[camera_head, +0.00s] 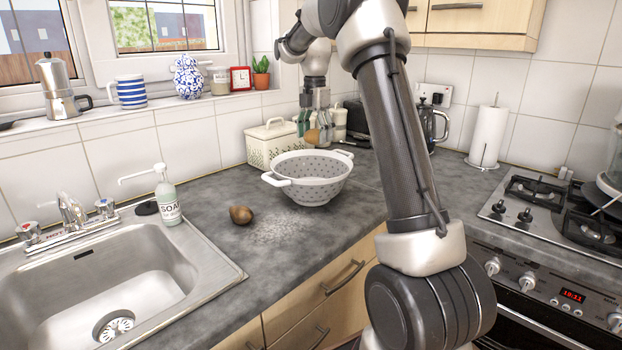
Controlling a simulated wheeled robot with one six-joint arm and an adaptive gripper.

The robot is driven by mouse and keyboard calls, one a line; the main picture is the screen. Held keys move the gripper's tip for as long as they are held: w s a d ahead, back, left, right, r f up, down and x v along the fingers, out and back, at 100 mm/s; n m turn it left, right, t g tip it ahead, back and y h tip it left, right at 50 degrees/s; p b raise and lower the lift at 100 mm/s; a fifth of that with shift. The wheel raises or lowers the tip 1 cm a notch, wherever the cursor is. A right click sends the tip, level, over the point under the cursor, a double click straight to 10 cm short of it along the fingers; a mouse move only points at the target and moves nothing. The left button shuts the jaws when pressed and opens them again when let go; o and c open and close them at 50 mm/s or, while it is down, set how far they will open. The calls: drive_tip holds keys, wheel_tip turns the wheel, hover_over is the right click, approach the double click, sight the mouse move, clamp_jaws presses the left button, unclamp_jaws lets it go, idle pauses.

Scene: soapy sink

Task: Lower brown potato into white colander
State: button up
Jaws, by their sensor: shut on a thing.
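A brown potato (312,136) hangs in my gripper (313,126), which is shut on it. The potato shows just above the far rim of the white colander (318,189), apart from it in the picture. How far back it is over the opening I cannot tell exactly. The colander stands upright on the grey worktop, with a handle on each side. Its floor is hidden by its near wall. A second brown potato (241,214) lies on the worktop to the left of the colander.
A white patterned bread bin (268,146) stands behind and left of the colander. The soap bottle (168,196) and metal sink (135,285) are at the left. A black kettle (433,126), paper roll (488,136) and gas hob (550,208) are at the right. Worktop before the colander is clear.

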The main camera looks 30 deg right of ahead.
drive_tip(key=shift+f, duration=4.15)
drive_tip(key=shift+f, duration=0.15)
drive_tip(key=o, duration=1.3)
